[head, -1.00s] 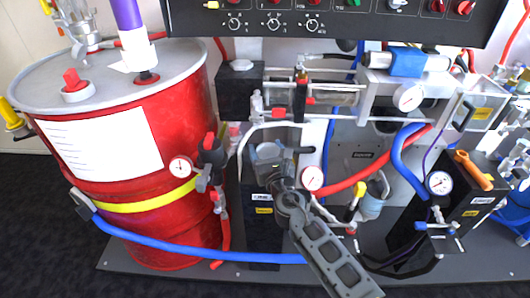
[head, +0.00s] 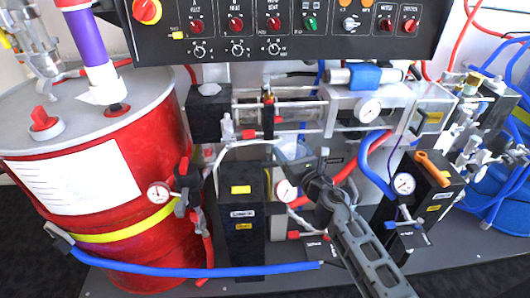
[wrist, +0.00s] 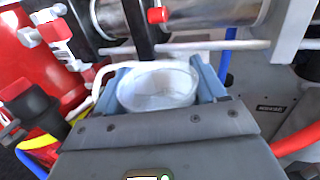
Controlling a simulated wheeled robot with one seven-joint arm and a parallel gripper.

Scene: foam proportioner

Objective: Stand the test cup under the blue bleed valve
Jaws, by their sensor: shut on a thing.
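The test cup, a clear, pale cup (head: 291,151), is held upright in my gripper (head: 297,155), in front of the middle of the rig. In the wrist view the cup (wrist: 157,88) sits between the two blue-grey fingers (wrist: 160,85), its open mouth facing up. My gripper is shut on it. What seems to be the blue bleed valve (head: 405,224), with a small blue handle, is at the lower right under a round gauge. The cup is up and to the left of it, well apart. My forearm hides part of the rig between them.
A red drum (head: 90,190) stands at the left with a blue hose (head: 200,271) along the floor plate. A white tube (wrist: 97,85) arches close beside the cup. Metal cylinders (wrist: 205,14) are just behind.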

